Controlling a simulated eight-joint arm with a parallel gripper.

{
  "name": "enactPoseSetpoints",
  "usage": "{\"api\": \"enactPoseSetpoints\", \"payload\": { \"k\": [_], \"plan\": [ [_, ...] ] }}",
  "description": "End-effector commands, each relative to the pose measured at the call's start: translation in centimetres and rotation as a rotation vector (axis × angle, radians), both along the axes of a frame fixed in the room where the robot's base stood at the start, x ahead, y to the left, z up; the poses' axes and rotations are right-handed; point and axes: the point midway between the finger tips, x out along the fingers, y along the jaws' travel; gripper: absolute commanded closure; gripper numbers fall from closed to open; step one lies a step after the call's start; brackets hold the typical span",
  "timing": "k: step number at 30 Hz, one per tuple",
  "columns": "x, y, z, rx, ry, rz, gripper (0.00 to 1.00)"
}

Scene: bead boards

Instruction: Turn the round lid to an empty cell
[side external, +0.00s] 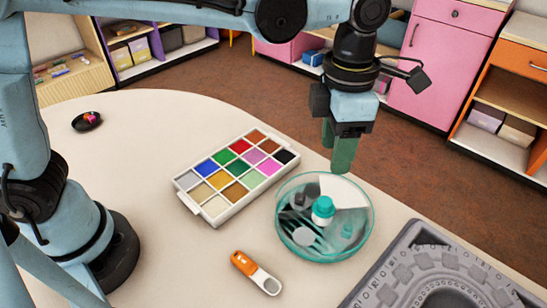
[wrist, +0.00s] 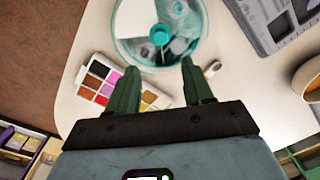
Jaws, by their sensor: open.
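A round, see-through teal lid (side external: 287,247) sits on a round dish on the white table. A teal and white knob (side external: 323,208) stands at its middle; it shows from above in the wrist view (wrist: 160,34). Grey and pale pieces show through the lid. A plain white wedge (side external: 347,193) lies at its far right side, and it shows left of the knob in the wrist view (wrist: 134,18). Whether that cell is uncovered I cannot tell. My gripper (side external: 337,156) is open and empty, with green fingers pointing down, above the lid's far edge and apart from the knob.
A white paint tray (side external: 218,213) with several coloured squares lies left of the dish. An orange-handled tool (side external: 256,272) lies in front. A grey moulded board (side external: 405,248) is at the right. A small black dish (side external: 87,121) sits far left. The table's left middle is clear.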

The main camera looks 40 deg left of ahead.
Motion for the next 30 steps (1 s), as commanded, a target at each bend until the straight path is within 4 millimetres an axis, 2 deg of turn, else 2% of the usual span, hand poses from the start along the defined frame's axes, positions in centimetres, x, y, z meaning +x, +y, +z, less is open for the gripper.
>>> {"api": "enactPoseSetpoints", "payload": {
  "k": [1,5,9,15,21,25,30],
  "plan": [
    [-0.1,0.0,0.0,0.001,-0.004,-0.01,0.58],
    [-1.2,-0.4,-0.5,0.013,-0.052,-0.145,0.78],
    [-4.0,-1.0,-1.8,0.059,-0.182,-0.512,0.99],
    [-8.7,-0.9,-3.9,0.2,-0.405,-1.174,1.0],
    [-11.9,-0.2,-5.3,0.368,-0.566,-1.67,1.0],
    [-12.9,0.1,-5.6,0.437,-0.615,-1.828,1.0],
    [-12.9,0.1,-6.0,0.461,-0.628,-1.875,1.0]
  ]
}}
